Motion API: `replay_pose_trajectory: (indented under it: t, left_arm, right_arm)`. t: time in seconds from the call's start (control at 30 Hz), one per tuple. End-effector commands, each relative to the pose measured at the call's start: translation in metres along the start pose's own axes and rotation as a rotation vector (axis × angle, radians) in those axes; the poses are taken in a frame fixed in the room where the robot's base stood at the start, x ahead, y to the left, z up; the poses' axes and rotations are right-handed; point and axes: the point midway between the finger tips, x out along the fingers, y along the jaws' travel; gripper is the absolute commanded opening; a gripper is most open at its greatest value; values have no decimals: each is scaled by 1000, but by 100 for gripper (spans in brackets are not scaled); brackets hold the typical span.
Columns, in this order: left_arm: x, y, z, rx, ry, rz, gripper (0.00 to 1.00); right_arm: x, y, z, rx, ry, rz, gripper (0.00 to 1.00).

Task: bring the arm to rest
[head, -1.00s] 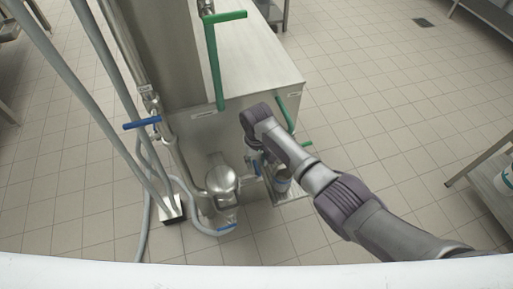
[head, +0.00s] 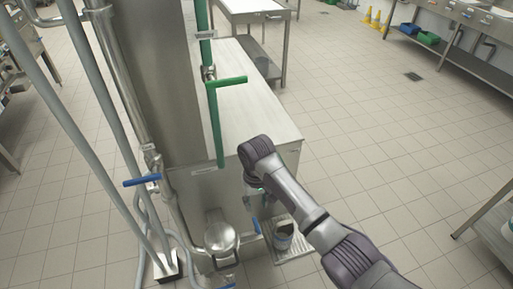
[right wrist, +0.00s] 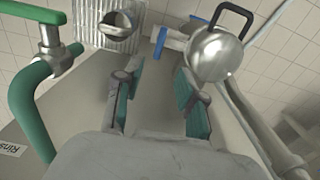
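A metal cup (head: 283,236) stands on a ribbed steel drip tray (head: 296,247) at the foot of the filling station. Its rim (right wrist: 122,22) and the tray also show at the top of the right wrist view. My right gripper (head: 254,194) hangs below the bent wrist, behind the cup in the head view and close to the steel cabinet's front. In the right wrist view its two teal-padded fingers (right wrist: 157,78) are spread, with nothing between them; the cup lies beyond and apart from them. My left gripper is not in view.
The steel cabinet (head: 255,105) bears green pipework with a lever (head: 227,82). A rounded steel fitting (head: 220,238) and pipes with a blue handle (head: 141,181) stand left of the gripper. The tiled floor at the right is open, with a table (head: 485,210) at its edge.

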Motion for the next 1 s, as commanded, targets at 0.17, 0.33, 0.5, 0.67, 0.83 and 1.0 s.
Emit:
replay_pose_trajectory:
  t: [0.17, 0.33, 0.5, 0.67, 0.83, 1.0]
  left_arm:
    - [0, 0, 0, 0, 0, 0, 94]
    - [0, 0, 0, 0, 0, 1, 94]
    - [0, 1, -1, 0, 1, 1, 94]
    - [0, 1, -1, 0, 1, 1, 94]
    - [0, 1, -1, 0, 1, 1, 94]
    - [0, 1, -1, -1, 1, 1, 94]
  right_arm:
    - [3, -1, 4, -1, 1, -8, 40]
    - [27, -5, 37, -5, 31, -76, 40]
    - [50, 7, 103, 26, 109, -150, 40]
    - [53, 37, 174, 77, 185, -146, 40]
    - [41, 66, 230, 110, 237, -97, 40]
    - [26, 86, 269, 123, 265, -47, 40]
